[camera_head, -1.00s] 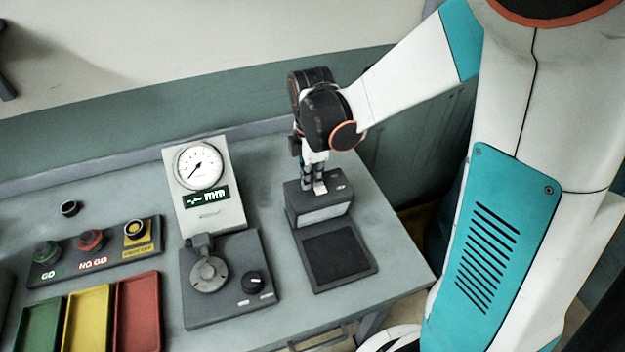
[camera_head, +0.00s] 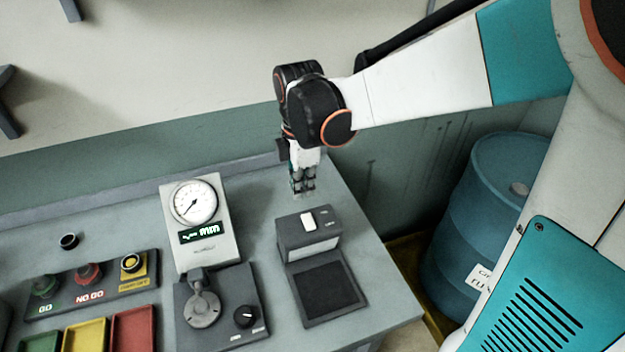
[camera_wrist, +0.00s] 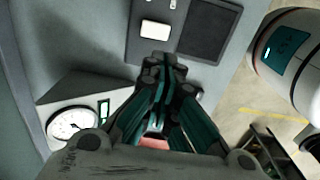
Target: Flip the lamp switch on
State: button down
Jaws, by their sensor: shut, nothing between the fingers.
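The lamp is a dark box (camera_head: 292,240) near the right end of the bench, with a pale front panel (camera_head: 314,250). Its white switch (camera_head: 309,220) is on the top face and fully visible; I cannot tell which way it is tilted. The switch also shows in the wrist view (camera_wrist: 155,29), just beyond my fingertips. My gripper (camera_head: 304,191) points down, shut and empty. In the head view it appears just behind and above the box, apart from the switch. In the wrist view its fingertips (camera_wrist: 164,62) are close together. I cannot tell whether the lamp is lit.
A dark square pad (camera_head: 328,291) lies in front of the lamp. A dial gauge (camera_head: 194,203) on its stand is to the left, with a button panel (camera_head: 92,282) and coloured trays (camera_head: 134,330) further left. A blue barrel (camera_head: 480,220) stands right of the bench.

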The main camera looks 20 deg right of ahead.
jog(key=shift+s+r, duration=0.2)
jog(key=shift+r, duration=0.45)
jog(key=shift+s+r, duration=0.15)
jog(key=shift+r, duration=0.45)
jog(key=s+d+f+m+t+b, duration=0.1)
jog(key=s+f+m+t+b, duration=0.2)
jog(key=m, duration=0.6)
jog(key=s+d+f+m+t+b, duration=0.2)
jog(key=s+m+t+b, duration=0.2)
jog(key=s+m+b, duration=0.3)
jog(key=shift+s+d+f+m+b, duration=0.25)
jog(key=shift+s+f+m+b, duration=0.15)
jog(key=shift+s+m, duration=0.75)
jog(key=shift+s, duration=0.1)
